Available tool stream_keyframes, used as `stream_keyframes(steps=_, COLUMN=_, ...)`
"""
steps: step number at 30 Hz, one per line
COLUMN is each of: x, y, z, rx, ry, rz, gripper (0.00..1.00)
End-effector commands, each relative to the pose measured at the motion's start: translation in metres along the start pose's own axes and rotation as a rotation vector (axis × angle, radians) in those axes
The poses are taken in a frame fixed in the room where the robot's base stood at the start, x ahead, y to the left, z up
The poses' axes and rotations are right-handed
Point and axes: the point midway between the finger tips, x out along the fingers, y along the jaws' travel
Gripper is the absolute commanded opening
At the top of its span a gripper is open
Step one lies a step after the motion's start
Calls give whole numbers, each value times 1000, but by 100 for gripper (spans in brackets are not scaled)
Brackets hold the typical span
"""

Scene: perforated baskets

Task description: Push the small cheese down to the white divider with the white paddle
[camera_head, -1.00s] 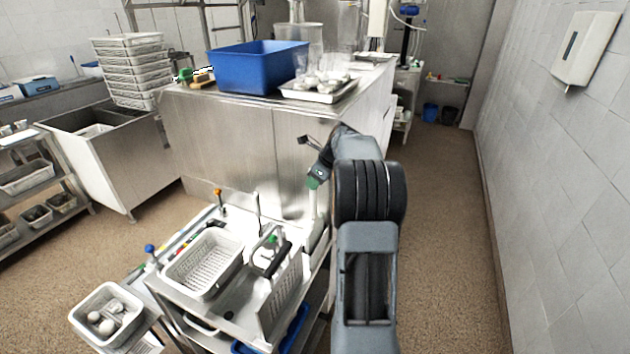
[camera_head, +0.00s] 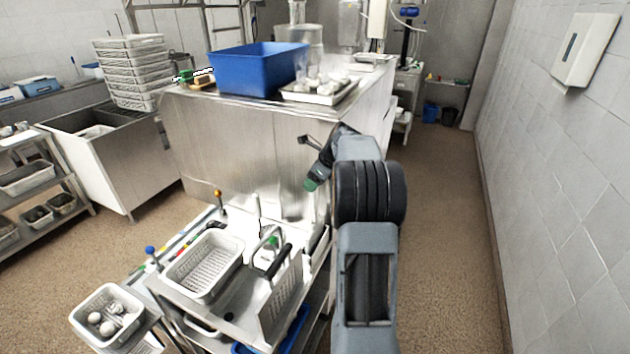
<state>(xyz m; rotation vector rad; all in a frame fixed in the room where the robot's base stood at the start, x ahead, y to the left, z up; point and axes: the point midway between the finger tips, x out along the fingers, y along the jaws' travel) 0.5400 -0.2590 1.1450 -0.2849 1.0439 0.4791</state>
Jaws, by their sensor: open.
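My gripper (camera_head: 310,187) hangs at the end of my bent arm, above the far right corner of a steel cart. Its fingers are tiny and pale against the bright steel. I see nothing clearly held in it. A white perforated panel (camera_head: 282,298) stands upright on the cart's right side; I cannot tell whether it is the white divider. A black handle (camera_head: 278,261) lies near its top edge. I cannot make out the small cheese or the white paddle with certainty among the pale shapes there.
A white perforated basket (camera_head: 205,266) takes the cart's middle. A smaller white tub (camera_head: 88,305) with several pale round pieces is at front left. A steel counter (camera_head: 240,150) with a blue bin (camera_head: 258,68) rises behind the cart. The floor right of my arm is clear.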

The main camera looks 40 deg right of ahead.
Motion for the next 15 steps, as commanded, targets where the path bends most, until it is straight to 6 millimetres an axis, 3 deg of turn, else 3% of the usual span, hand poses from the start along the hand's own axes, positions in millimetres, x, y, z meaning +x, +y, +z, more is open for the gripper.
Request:
stream_keyframes(steps=8, x=-9, y=0, z=-1, rx=0, ry=0, rz=0, gripper=54)
stream_keyframes(steps=15, x=-55, y=-1, z=0, rx=-1, ry=-1, rz=-5, gripper=54)
